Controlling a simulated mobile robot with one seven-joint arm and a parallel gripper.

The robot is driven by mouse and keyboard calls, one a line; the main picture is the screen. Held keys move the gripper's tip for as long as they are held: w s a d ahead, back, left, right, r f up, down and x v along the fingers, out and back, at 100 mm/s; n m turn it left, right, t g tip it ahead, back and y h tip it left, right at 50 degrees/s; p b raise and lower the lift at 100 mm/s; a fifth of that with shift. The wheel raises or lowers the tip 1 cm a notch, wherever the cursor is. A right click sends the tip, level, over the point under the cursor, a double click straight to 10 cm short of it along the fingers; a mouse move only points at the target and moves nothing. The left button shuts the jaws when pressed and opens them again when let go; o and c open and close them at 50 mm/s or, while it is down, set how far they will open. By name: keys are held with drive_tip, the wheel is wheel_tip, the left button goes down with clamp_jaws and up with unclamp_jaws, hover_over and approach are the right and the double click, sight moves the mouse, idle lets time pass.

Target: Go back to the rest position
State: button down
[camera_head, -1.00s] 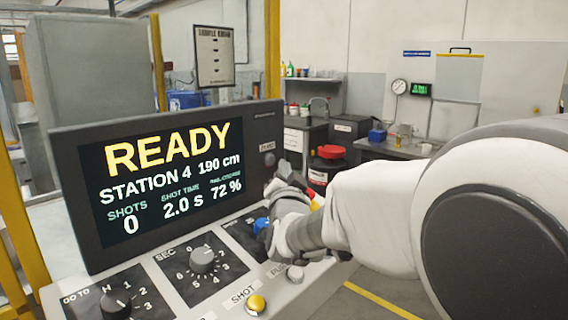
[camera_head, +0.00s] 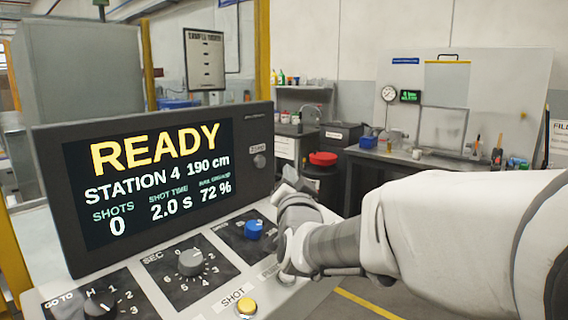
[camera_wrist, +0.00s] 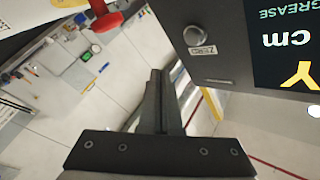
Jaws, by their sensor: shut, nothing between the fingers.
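My gripper (camera_head: 285,182) is at the right end of the control console (camera_head: 212,310), in front of the bench area. In the wrist view my gripper's fingers (camera_wrist: 155,78) are together with nothing between them. The console's screen (camera_head: 150,180) reads READY, Station 4, 190 cm, shots 0, 2.0 s and 72 %. Below it are the GO TO knob (camera_head: 100,303), the SEC knob (camera_head: 190,262), a blue knob (camera_head: 254,229) and a yellow SHOT button (camera_head: 246,308). My wrist partly covers the panel's right end.
The screen housing with its ZERO button (camera_wrist: 193,36) is close to the right of my fingers in the wrist view. A red-lidded bin (camera_head: 322,159) stands beyond the console. A workbench (camera_head: 430,158) with a gauge (camera_head: 388,94) is at the back right.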

drive_tip(key=s+d+f+n+g+h, duration=0.15)
drive_tip(key=s+d+f+g, duration=0.3)
drive_tip(key=s, duration=0.55)
drive_tip(key=s+d+f+n+g, duration=0.35)
drive_tip(key=s+d+f, duration=0.25)
drive_tip(key=s, duration=0.4)
drive_tip(key=s+d+f+n+g+h, duration=0.1)
drive_tip(key=s+d+f+g, duration=0.4)
drive_tip(key=s, duration=0.6)
wheel_tip(320, 180, up, 18)
drive_tip(key=p, duration=1.7)
drive_tip(key=shift+g+p, duration=0.35)
drive_tip(key=shift+g, duration=0.05)
drive_tip(key=shift+f, duration=0.15)
